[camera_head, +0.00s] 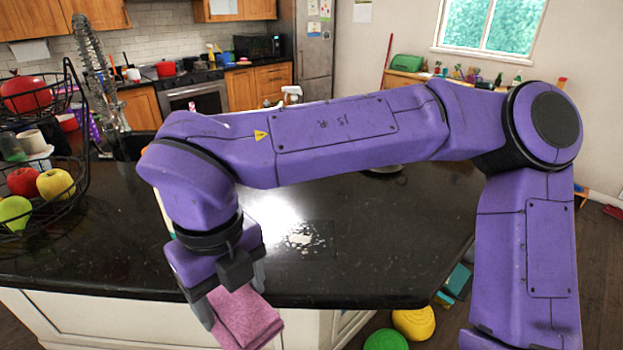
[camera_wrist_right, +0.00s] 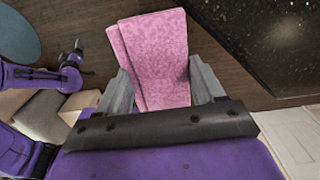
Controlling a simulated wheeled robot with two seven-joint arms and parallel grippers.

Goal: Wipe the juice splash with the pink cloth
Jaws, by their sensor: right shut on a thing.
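The pink cloth (camera_head: 245,318) is folded and hangs between the fingers of my right gripper (camera_head: 232,296), just off the front edge of the dark counter. In the right wrist view the cloth (camera_wrist_right: 160,60) fills the space between the two grey fingers of the right gripper (camera_wrist_right: 160,92), which are shut on it. The juice splash (camera_head: 303,240) is a pale, broken patch on the counter, to the right of and beyond the gripper. The cloth is apart from the splash. My left gripper is not in the head view.
The dark counter (camera_head: 400,230) is mostly bare to the right of the splash. A black wire fruit basket (camera_head: 70,215) stands at the left. My right arm hides part of the counter's back. A green object (camera_head: 385,341) and a yellow one (camera_head: 413,322) lie on the floor in front.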

